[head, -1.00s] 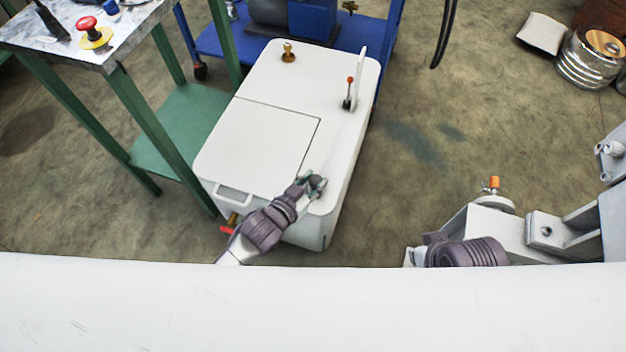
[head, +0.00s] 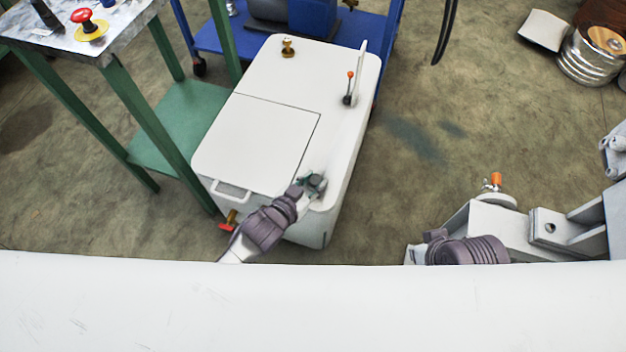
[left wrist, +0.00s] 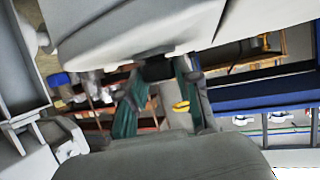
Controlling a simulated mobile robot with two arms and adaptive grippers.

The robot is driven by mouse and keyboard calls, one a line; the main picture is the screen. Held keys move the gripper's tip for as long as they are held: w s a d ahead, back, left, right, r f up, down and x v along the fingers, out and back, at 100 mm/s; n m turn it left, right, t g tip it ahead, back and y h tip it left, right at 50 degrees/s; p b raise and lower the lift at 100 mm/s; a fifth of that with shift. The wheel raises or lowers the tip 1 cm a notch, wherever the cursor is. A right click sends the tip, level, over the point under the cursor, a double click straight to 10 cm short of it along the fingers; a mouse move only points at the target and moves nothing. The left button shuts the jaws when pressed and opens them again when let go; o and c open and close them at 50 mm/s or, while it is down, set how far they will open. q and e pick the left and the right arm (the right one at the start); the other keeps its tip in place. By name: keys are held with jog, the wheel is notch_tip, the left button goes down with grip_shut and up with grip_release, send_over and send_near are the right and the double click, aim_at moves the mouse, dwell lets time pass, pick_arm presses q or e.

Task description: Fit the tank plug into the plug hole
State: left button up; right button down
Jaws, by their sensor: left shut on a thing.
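The white tank (head: 262,140) stands on the floor in the middle of the head view. My left gripper (head: 313,182) is over the near right part of its top, shut on the dark, round tank plug (head: 317,181). In the left wrist view the plug (left wrist: 157,69) shows as a short dark cylinder between the green fingers of the left gripper (left wrist: 158,85), close against a white surface. I cannot tell whether the plug is in the hole or above it. The plug hole is not visible. My right gripper is not in view.
A brass fitting (head: 288,48) and a red-tipped lever (head: 349,88) stand on the tank's far part. A green-legged table (head: 130,110) is close on the left. A blue frame (head: 210,40) stands behind the tank.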

pick_arm(q)
jog(key=shift+f, duration=0.45)
jog(key=o, duration=1)
jog(key=v, duration=1.2)
jog(key=shift+f, duration=0.1)
